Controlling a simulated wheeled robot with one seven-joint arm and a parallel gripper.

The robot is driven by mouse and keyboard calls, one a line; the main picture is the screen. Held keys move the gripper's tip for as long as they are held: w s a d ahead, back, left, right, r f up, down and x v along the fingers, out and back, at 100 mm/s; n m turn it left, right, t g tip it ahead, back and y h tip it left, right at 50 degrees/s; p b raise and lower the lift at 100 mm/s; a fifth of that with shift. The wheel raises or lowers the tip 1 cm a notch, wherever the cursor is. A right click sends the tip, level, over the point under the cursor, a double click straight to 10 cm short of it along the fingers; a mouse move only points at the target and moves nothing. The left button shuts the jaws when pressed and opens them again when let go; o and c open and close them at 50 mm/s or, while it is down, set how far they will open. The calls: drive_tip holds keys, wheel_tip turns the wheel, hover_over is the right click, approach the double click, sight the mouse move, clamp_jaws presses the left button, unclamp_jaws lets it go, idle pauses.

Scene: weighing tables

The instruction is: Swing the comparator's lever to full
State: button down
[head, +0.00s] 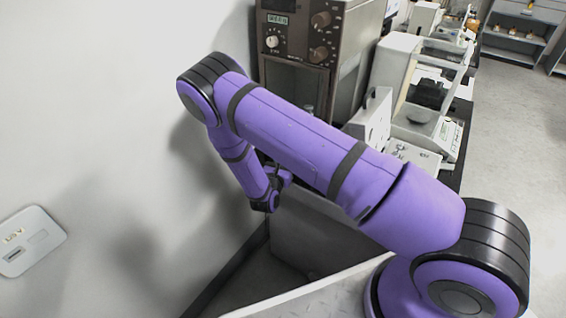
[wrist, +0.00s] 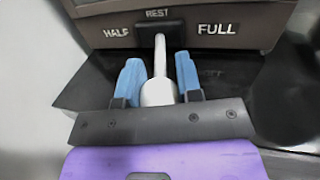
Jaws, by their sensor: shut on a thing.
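The comparator (head: 306,50) is the tall brown instrument against the wall in the head view. In the wrist view its brown front (wrist: 262,14) carries the words HALF at left, REST in the middle and FULL at right. The pale lever (wrist: 159,60) points straight up at REST, in front of a black block. My gripper (wrist: 157,76) has a blue finger on each side of the lever's thicker lower part and is shut on it. In the head view my arm hides the lever and my fingers.
White balances (head: 398,68) stand on the dark bench right of the comparator. An open-lidded white box (head: 372,122) is close beside it. The wall lies close on the left, with a white plate (head: 30,240). Open floor (head: 505,120) shows at the far right.

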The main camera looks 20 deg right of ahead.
drive_tip(key=c, duration=0.8)
unclamp_jaws()
drive_tip(key=v, duration=1.1)
drive_tip(key=shift+d, duration=0.1)
drive_tip(key=shift+c, duration=0.3)
